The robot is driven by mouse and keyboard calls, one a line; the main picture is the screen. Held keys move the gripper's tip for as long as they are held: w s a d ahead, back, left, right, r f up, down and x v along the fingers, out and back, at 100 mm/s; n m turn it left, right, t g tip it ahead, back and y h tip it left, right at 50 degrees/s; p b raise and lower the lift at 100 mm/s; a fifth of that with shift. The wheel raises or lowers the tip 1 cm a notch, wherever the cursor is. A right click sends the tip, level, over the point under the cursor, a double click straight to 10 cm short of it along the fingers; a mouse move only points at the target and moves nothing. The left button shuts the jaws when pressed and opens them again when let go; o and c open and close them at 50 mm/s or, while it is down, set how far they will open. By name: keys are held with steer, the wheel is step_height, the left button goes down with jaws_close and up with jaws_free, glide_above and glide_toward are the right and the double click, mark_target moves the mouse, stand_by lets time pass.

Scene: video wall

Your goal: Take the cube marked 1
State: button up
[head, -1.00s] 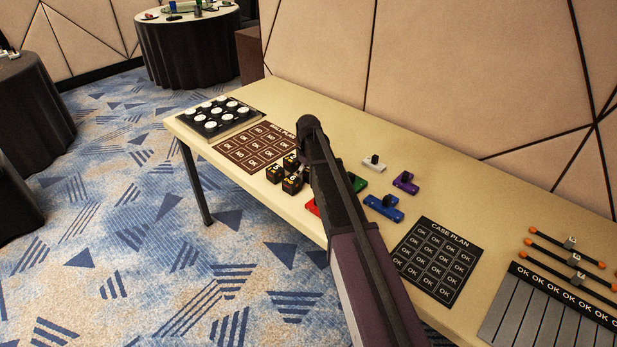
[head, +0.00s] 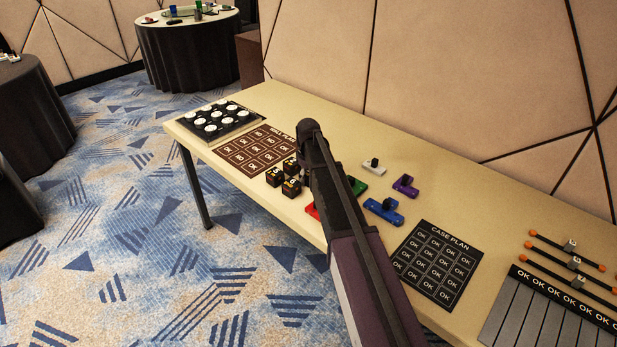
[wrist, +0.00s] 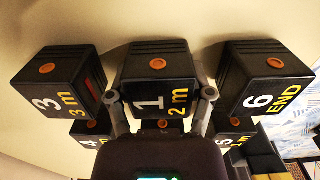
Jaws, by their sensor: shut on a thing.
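The black cube marked 1 (wrist: 155,85) sits in the middle of the wrist view, with "2 m" in yellow and an orange dot on another face. My gripper (wrist: 160,98) has one finger on each side of it and is shut on it. To its left is the cube marked 3 (wrist: 62,85), and to its right the cube marked 6 (wrist: 265,80). Further cubes show partly below them, half hidden by my gripper. In the head view the black cubes (head: 291,187) stand in a cluster on the table, and my arm hides the gripper's fingers.
The long table (head: 205,155) also bears a tray of white discs (head: 216,120), a brown plan sheet (head: 254,148), coloured blocks such as a blue one (head: 383,210), and the case plan sheet (head: 438,262). Orange-tipped rods (head: 565,262) lie at the right.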

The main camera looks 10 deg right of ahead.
steer(key=shift+r, duration=0.15)
step_height(320, 180, up, 10)
steer(key=p, duration=1)
steer(key=shift+s+f, duration=0.1)
steer(key=shift+f, duration=0.1)
stand_by(0.7)
